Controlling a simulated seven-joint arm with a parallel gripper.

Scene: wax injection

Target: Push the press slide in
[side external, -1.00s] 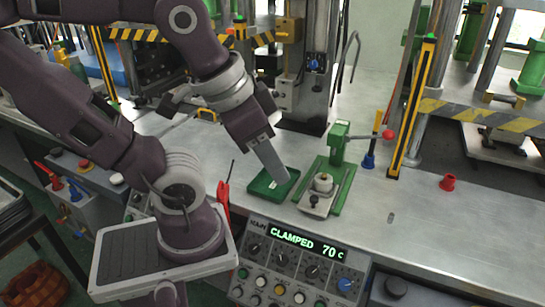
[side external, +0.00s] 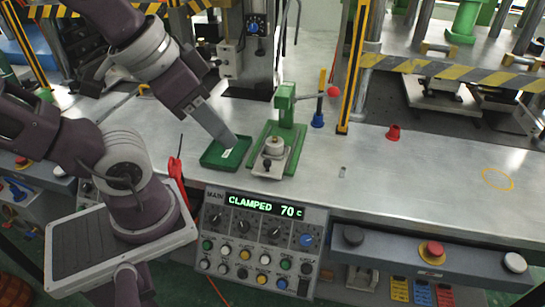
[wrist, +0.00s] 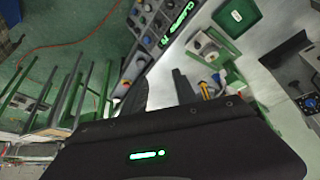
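The small green press (side external: 286,108) stands on the bench, with a red-tipped lever to its right. Its slide (side external: 262,171) is a light metal plate at the front of the green base, with a dark knob. A pale round piece (side external: 275,147) sits at the plate's back, in front of the post. The press also shows in the wrist view (wrist: 236,73). My gripper (side external: 229,137) slants down over the green tray, left of the slide and apart from it. It holds nothing that I can see. Whether its fingers are spread is unclear.
The green tray (side external: 208,160) lies just left of the press. The control panel (side external: 256,245), reading CLAMPED 70 c, is in front below. A blue holder (side external: 318,121) stands right of the press and a red piece (side external: 393,133) further right. The bench between them is mostly clear.

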